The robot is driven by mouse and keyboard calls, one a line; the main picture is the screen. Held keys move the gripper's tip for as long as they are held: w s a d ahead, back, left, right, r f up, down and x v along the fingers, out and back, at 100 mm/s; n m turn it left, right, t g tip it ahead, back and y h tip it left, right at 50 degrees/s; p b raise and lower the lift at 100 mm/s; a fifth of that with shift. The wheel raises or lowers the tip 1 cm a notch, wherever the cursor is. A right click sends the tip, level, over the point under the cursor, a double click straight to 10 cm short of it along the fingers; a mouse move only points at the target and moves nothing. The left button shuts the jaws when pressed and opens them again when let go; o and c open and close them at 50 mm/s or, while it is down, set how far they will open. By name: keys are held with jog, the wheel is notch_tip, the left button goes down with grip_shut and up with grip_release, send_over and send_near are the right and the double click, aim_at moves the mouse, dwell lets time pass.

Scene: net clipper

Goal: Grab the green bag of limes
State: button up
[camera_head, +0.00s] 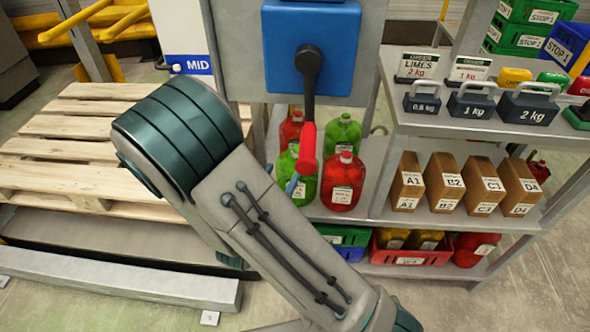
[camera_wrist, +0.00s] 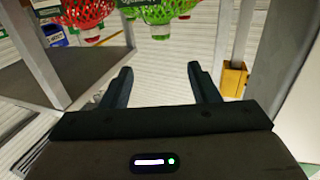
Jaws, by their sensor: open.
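In the wrist view a green net bag (camera_wrist: 158,12) hangs into the top edge, cut off by the frame. My gripper (camera_wrist: 160,82) is open and empty, its two dark fingers apart below that bag and not touching it. The gripper itself is not visible in the head view. I cannot tell which green bag the wrist view shows.
A shelf at right holds weights (camera_head: 470,105) and brown boxes (camera_head: 445,182). A wooden pallet (camera_head: 60,150) is at left.

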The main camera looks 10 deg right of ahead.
aim_at(295, 150)
jog(key=b+x, duration=0.1)
jog(key=x, duration=1.1)
jog(key=shift+w+a+f, duration=0.15)
grip_shut()
